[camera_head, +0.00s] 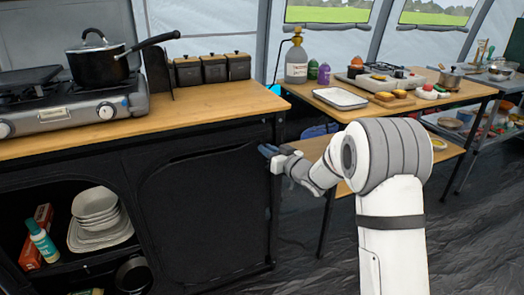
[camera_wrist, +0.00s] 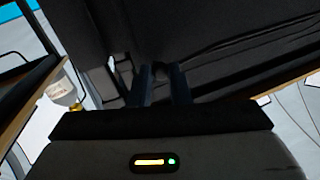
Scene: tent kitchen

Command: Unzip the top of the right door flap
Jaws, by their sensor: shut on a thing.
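The right door flap (camera_head: 205,205) is a dark fabric panel on the front of the black kitchen cabinet. It hangs closed, with a curved seam along its top and left edge. My gripper (camera_head: 266,150) is at the flap's top right corner, reaching in from the right. In the wrist view, the two dark fingers of my gripper (camera_wrist: 161,73) are close together against the dark fabric (camera_wrist: 215,30). They are shut on a small dark piece, seemingly the zip pull, which is mostly hidden between the fingertips.
The wooden counter (camera_head: 210,103) overhangs just above my gripper, with a stove (camera_head: 70,110) and a pot (camera_head: 97,60) on it. A second table (camera_head: 440,95) with a tray (camera_head: 341,98) stands to the right. An open shelf with bowls (camera_head: 97,215) is left of the flap.

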